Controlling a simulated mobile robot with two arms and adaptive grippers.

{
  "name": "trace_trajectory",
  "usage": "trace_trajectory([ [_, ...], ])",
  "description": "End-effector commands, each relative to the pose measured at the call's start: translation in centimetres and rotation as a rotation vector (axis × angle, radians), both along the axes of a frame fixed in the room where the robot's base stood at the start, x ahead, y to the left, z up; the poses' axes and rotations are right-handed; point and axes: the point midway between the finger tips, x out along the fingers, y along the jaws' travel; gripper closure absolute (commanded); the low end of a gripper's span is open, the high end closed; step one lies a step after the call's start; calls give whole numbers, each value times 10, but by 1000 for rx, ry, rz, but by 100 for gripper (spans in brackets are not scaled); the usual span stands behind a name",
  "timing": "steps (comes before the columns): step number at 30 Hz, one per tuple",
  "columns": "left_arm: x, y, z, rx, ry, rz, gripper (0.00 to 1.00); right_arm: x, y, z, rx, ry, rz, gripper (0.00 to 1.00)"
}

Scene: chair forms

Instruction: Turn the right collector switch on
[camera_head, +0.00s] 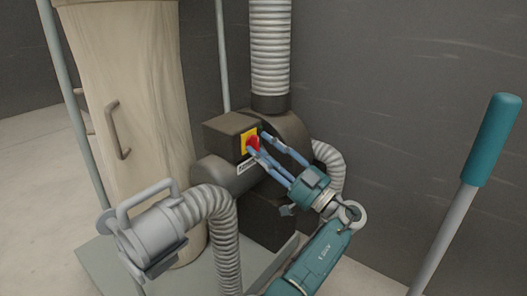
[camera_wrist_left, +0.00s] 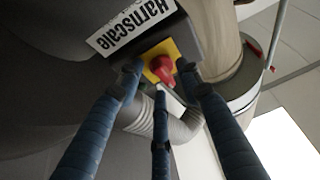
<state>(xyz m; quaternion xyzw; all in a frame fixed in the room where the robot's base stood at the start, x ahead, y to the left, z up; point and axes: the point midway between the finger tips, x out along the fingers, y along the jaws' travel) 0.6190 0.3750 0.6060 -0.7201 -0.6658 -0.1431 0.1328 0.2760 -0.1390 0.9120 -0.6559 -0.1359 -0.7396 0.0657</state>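The collector switch is a red knob (camera_head: 253,142) on a yellow plate (camera_head: 246,141), on the side of a dark box (camera_head: 224,128). In the left wrist view the red knob (camera_wrist_left: 162,70) sits on its yellow plate (camera_wrist_left: 158,52). My left gripper (camera_head: 259,143) is at the switch, with its blue fingers reaching toward the knob. In the left wrist view the fingertips (camera_wrist_left: 160,74) are spread to either side of the knob, with gaps visible. Contact cannot be told. My right gripper is in neither view.
A pale dust bag (camera_head: 135,95) stands left of the switch. A ribbed duct (camera_head: 270,45) rises behind it. A grey hose (camera_head: 222,225) with a handled fitting (camera_head: 150,232) is in front. A pole with a teal grip (camera_head: 494,135) is at right, before a dark wall (camera_head: 400,70).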

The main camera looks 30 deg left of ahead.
Motion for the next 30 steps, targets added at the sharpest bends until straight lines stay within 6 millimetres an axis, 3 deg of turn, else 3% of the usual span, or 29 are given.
trace_trajectory([
  [8, 0, 2, 1, 0, 0, 0, 64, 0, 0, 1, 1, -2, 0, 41],
  [12, 0, 1, 1, 0, 0, 0, 91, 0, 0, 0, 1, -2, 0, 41],
  [14, 0, 1, 1, 0, 0, 0, 100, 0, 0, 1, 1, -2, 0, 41],
  [23, 0, 1, 1, 0, 18, -1, 100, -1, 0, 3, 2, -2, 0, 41],
  [30, -2, 1, 2, 9, 126, -1, 100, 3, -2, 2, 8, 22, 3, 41],
])
